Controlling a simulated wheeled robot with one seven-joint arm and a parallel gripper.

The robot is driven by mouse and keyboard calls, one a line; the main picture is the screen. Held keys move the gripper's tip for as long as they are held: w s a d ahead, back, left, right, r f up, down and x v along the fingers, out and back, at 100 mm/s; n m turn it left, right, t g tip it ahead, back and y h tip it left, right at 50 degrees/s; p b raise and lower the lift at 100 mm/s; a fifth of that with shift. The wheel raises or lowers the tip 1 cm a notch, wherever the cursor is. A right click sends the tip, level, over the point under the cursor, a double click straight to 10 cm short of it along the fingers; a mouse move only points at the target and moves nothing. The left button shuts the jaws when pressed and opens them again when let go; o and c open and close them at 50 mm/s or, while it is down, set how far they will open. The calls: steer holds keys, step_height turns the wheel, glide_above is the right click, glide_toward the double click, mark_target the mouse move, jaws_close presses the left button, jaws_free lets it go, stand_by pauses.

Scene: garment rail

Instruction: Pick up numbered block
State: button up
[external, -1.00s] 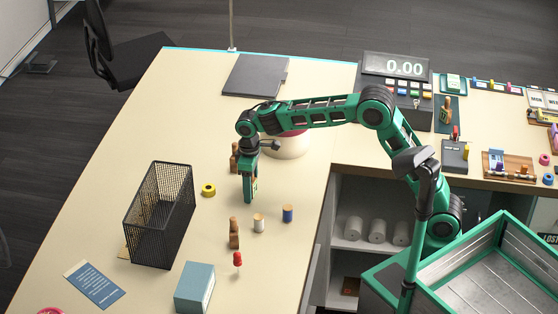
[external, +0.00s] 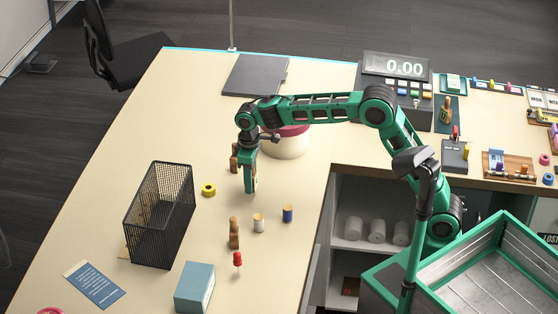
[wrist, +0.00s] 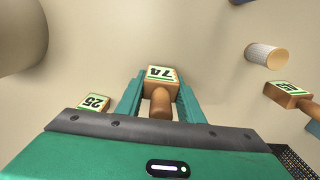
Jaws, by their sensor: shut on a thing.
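My gripper (external: 251,188) is over the table, pointing down, with its two green fingers closed on a wooden numbered block (wrist: 161,75). In the wrist view the block sits between the fingertips and its label reads 74; its rounded wooden handle (wrist: 161,103) points toward the palm. In the external view the fingers mostly hide it. Another block (wrist: 94,103), labelled 25, is left of the gripper in the wrist view. A third labelled block (wrist: 288,94) is at the right, its number hard to read. In the external view one wooden block (external: 234,233) stands in front of the gripper.
A white-and-wood cylinder (external: 259,223) and a blue one (external: 287,213) stand near the gripper. A yellow tape roll (external: 209,190) and black mesh basket (external: 160,215) are to the left. A cream round pot (external: 287,147) is behind. A red-topped pin (external: 237,259) and blue box (external: 195,287) are in front.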

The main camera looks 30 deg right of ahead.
steer(key=s+a+r, duration=0.6)
steer(key=s+r, duration=0.2)
steer(key=s, duration=0.1)
steer(key=w+d+m, duration=0.3)
steer(key=w+d, duration=0.2)
steer(key=d, duration=1.1)
steer(key=w+d+r+m, duration=0.1)
steer(key=w+d+m, duration=0.3)
steer(key=d, duration=1.2)
steer(key=w+d+m, duration=0.2)
steer(key=w+d, duration=0.4)
steer(key=d, duration=1)
steer(key=s+a+n, duration=0.2)
steer(key=a+n, duration=0.3)
steer(key=a, duration=2)
steer(key=s+a+n, duration=0.2)
steer(key=s+a, duration=0.5)
steer(key=a, duration=0.4)
steer(key=s+a+n, duration=0.2)
steer(key=s+a, duration=0.5)
steer(key=a, duration=0.5)
steer(key=shift+a+f, duration=0.25)
steer(key=shift+f, duration=0.1)
steer(key=shift+w, duration=0.1)
